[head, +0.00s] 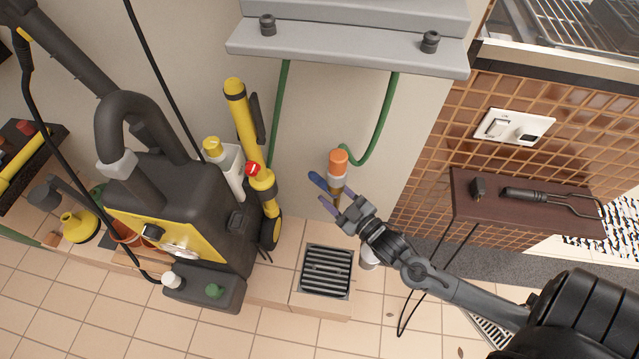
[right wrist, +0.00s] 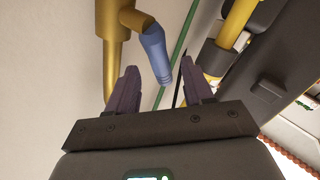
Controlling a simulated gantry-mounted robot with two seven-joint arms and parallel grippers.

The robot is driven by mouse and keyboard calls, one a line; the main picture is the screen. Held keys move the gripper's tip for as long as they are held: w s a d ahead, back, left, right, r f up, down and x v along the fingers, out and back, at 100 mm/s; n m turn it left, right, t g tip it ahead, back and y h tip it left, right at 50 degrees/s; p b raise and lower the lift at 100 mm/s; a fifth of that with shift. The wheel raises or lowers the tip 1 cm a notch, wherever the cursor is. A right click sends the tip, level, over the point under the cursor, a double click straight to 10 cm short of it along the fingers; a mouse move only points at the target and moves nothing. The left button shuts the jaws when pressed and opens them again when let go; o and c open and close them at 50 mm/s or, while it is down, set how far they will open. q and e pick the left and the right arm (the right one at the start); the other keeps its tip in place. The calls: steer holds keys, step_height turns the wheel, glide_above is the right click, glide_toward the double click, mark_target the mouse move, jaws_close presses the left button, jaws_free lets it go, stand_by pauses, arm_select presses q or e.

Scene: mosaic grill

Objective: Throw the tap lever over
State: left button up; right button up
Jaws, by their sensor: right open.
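The tap is a brass pipe (right wrist: 112,55) on the pale wall. It carries a blue lever (right wrist: 154,50), which slants down in the right wrist view. In the head view the blue lever (head: 317,180) points up and left beside the tap, below an orange hose connector (head: 338,161). My right gripper (right wrist: 160,74) is open, with one finger on each side of the lever's lower end and gaps visible on both sides. In the head view my right gripper (head: 340,203) is just below the lever and partly hides the tap. My left gripper is not in view.
A green hose (head: 385,120) runs from the connector up behind a grey shelf (head: 350,50). A drain grate (head: 326,271) lies below. A yellow and black cleaning machine (head: 185,215) stands left; a brown side shelf (head: 520,215) holding a tool is at right.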

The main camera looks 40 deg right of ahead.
mark_target(319, 181)
steer(key=shift+w+b, duration=1.1)
steer(key=shift+w, duration=1.85)
jaws_close()
